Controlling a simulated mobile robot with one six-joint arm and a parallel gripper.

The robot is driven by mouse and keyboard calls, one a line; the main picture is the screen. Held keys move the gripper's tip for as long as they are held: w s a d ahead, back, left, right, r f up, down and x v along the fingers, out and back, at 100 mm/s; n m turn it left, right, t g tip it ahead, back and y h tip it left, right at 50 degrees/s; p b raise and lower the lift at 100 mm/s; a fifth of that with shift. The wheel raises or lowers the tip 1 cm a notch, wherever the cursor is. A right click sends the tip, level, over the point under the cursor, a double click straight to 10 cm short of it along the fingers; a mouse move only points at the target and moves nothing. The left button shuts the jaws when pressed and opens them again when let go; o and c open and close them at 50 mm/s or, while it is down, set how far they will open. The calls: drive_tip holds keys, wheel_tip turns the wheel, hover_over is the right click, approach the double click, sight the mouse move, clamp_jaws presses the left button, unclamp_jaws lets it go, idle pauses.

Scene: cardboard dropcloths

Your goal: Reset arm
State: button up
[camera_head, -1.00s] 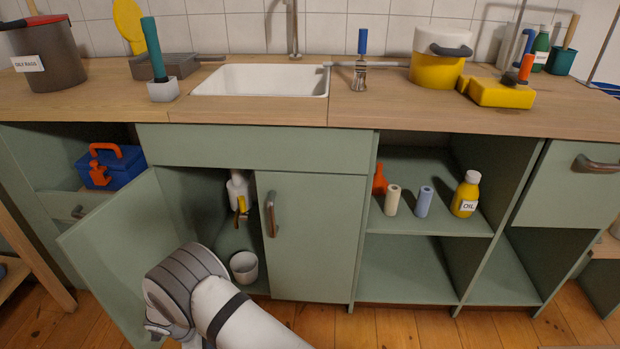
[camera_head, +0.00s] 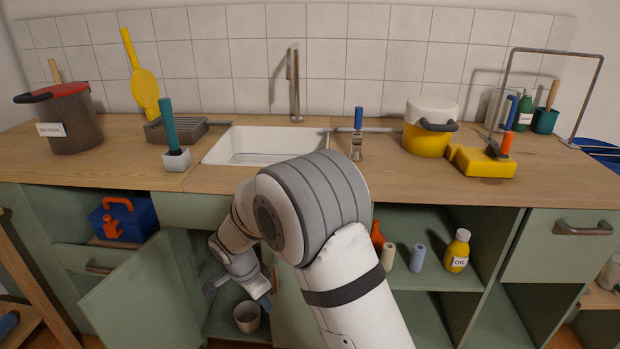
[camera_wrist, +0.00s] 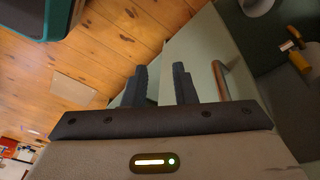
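My arm reaches across the middle of the camera_head view, in front of the sink cabinet. My gripper (camera_wrist: 162,78) shows in the wrist view with its two dark fingers apart and nothing between them. Beyond the fingers are a green cabinet door with a metal handle (camera_wrist: 221,80) and the wooden floor. In the camera_head view the gripper end is low, near the open cabinet door (camera_head: 145,295) and partly hidden by my arm. A pale cup (camera_head: 247,316) stands in the cabinet close to it.
Open shelves at right hold a yellow bottle (camera_head: 457,252) and two small rolls. A blue toolbox (camera_head: 130,220) sits at left.

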drive_tip(key=s+d+r+n+y+p, duration=0.1)
drive_tip(key=s+d+r+n+p, duration=0.3)
drive_tip(key=d+r, duration=0.6)
drive_tip(key=s+d+r+p, duration=0.2)
drive_tip(key=d+r+p, duration=0.35)
drive_tip(key=r, duration=0.85)
drive_tip(key=s+d+r+n+t+y+p, duration=0.1)
drive_tip(key=s+d+r+n+p, duration=0.5)
drive_tip(key=s+r, duration=0.8)
drive_tip(key=d+p, duration=0.3)
drive_tip(key=d, duration=0.2)
drive_tip(key=shift+d+r+t+y, duration=0.15)
drive_tip(key=shift+r+t+y, duration=0.15)
